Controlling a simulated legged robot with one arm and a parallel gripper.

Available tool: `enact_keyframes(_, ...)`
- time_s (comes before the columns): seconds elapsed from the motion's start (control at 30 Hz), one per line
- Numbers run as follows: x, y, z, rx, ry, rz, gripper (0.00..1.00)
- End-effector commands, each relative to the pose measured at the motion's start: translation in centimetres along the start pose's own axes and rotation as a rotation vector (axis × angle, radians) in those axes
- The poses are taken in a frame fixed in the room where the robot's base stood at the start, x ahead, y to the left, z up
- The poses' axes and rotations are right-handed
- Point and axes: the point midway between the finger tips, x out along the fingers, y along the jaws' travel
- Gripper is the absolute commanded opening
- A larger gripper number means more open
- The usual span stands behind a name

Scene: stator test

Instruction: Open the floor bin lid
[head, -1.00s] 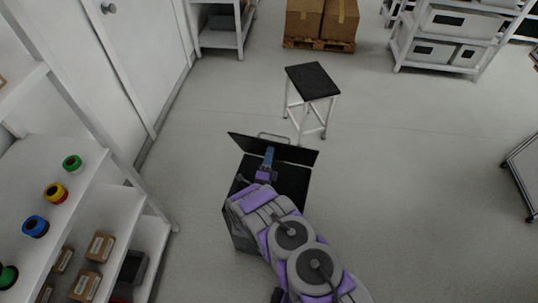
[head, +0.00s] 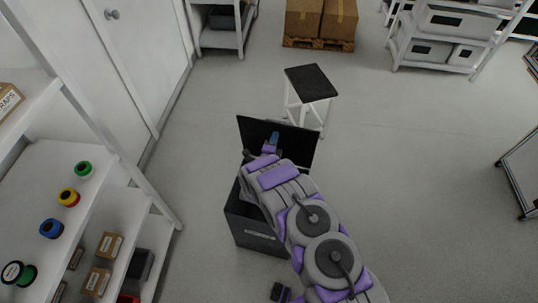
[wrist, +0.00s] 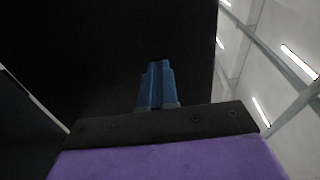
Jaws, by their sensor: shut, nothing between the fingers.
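The black floor bin (head: 258,236) stands on the floor in the middle of the head view, partly hidden by my arm. Its black lid (head: 297,143) is raised and stands steeply up at the bin's far side. My gripper (head: 274,138) is in front of the lid's inner face, with its blue fingers shut and empty. In the wrist view the blue fingers (wrist: 157,84) point at the dark lid surface (wrist: 100,50), which fills most of the picture. I cannot tell whether the fingertips touch the lid.
A black-topped stool (head: 310,84) stands just behind the lid. Boxes on a pallet (head: 320,42) stand at the back.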

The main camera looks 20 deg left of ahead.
Motion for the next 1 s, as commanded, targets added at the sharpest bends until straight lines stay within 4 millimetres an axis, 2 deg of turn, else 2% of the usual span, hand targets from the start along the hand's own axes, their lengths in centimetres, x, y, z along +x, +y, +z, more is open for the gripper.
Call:
enact_keyframes(0.1, 1.9, -0.8, -0.1, 0.005, 0.003, 0.055, 0.0)
enact_keyframes(0.4, 4.7, -0.9, 0.1, 0.004, 0.002, 0.064, 0.0)
enact_keyframes(1.0, 5.4, -0.8, 0.1, 0.001, 0.001, 0.065, 0.0)
